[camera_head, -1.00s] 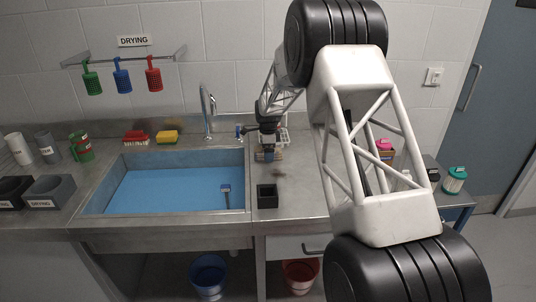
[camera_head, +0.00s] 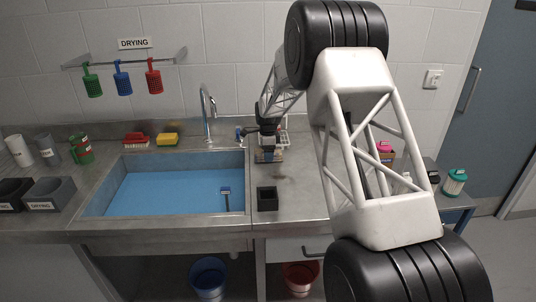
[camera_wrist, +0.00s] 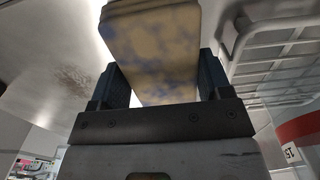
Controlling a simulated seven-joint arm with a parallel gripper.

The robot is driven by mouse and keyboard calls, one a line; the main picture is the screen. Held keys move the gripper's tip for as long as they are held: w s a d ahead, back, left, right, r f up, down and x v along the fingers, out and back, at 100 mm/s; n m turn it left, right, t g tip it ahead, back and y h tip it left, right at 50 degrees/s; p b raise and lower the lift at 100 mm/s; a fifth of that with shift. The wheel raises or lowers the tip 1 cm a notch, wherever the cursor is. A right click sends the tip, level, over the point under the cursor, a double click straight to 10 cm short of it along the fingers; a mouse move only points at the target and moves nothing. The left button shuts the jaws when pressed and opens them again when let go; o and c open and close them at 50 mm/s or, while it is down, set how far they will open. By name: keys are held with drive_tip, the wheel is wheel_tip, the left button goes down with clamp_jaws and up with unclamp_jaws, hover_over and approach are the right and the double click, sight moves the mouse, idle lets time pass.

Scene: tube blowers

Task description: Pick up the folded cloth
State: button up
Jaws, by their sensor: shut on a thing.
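The folded cloth (camera_wrist: 155,50) is tan with blue-grey patches and fills the space between my fingers in the wrist view. My gripper (camera_wrist: 160,82) is shut on it, with a dark finger against each side. The cloth (camera_head: 268,156) shows small and brownish below the fingers. I cannot tell whether its underside is clear of the counter.
A wire rack (camera_wrist: 275,45) is close on the right in the wrist view. In the head view, the tap (camera_head: 208,108) stands left of my gripper. A small black box (camera_head: 267,198) sits in front, and the blue-bottomed sink (camera_head: 160,192) is to the left.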

drive_tip(key=shift+r, duration=0.6)
wheel_tip(320, 180, up, 2)
drive_tip(key=shift+r, duration=0.1)
drive_tip(key=s, duration=0.5)
drive_tip(key=s+d+r, duration=0.1)
drive_tip(key=s, duration=1)
drive_tip(key=shift+d+r, duration=0.15)
drive_tip(key=shift+d, duration=0.15)
drive_tip(key=shift+w+a, duration=0.1)
drive_tip(key=shift+w+a, duration=0.2)
drive_tip(key=shift+a, duration=0.4)
drive_tip(key=w+a, duration=0.2)
drive_tip(key=a, duration=1)
drive_tip(key=w+a, duration=0.2)
drive_tip(key=a, duration=1)
drive_tip(key=shift+d, duration=0.1)
drive_tip(key=shift+f, duration=0.2)
